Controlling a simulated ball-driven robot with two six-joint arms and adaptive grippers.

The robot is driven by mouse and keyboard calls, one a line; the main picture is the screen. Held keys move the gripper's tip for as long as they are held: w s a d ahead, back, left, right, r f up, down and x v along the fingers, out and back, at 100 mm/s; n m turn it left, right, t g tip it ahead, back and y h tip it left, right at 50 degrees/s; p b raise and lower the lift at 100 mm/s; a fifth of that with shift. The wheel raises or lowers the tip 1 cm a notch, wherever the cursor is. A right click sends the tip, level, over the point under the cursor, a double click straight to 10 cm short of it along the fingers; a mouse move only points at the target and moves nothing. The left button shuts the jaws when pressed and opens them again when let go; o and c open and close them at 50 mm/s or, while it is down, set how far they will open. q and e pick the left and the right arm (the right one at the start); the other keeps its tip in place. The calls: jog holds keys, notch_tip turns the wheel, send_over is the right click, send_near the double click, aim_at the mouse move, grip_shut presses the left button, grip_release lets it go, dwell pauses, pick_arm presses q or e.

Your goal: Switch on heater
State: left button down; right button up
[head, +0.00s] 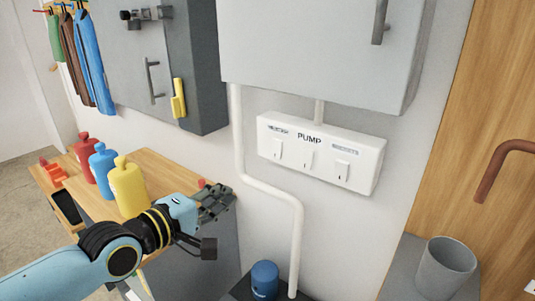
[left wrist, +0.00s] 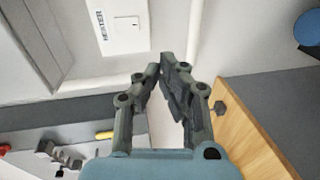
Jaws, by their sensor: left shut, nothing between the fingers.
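A white switch panel (head: 318,158) is fixed to the wall in the head view. It has large PUMP lettering in the middle, smaller labels at each end too small to read, and three rocker switches. In the left wrist view a white panel (left wrist: 122,42) shows at the top, cut by the frame edge, with a HEATER label (left wrist: 103,27) and part of a switch (left wrist: 127,22). My left gripper (head: 214,208) is left of and below the panel in the head view, apart from it. It is shut and empty, its fingertips (left wrist: 170,72) close together.
A wooden-topped bench (head: 155,170) holds red, blue and yellow bottles (head: 128,187) beside my left arm. A white pipe (head: 270,188) runs down the wall below a grey cabinet (head: 318,50). A grey cup (head: 445,268) stands at the lower right. The wall before the panel is clear.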

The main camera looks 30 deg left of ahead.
pick_arm(q)
jog(key=r, duration=0.3)
jog(key=shift+w+d+n+t, duration=0.1)
jog(key=shift+d+n+t, duration=0.2)
jog(key=shift+d, duration=0.05)
jog(key=b, duration=0.5)
send_near(275, 158)
jog(key=w, duration=0.6)
jog(key=shift+w+d+f, duration=0.35)
jog(key=shift+w+f, duration=0.1)
jog(key=shift+w, duration=0.15)
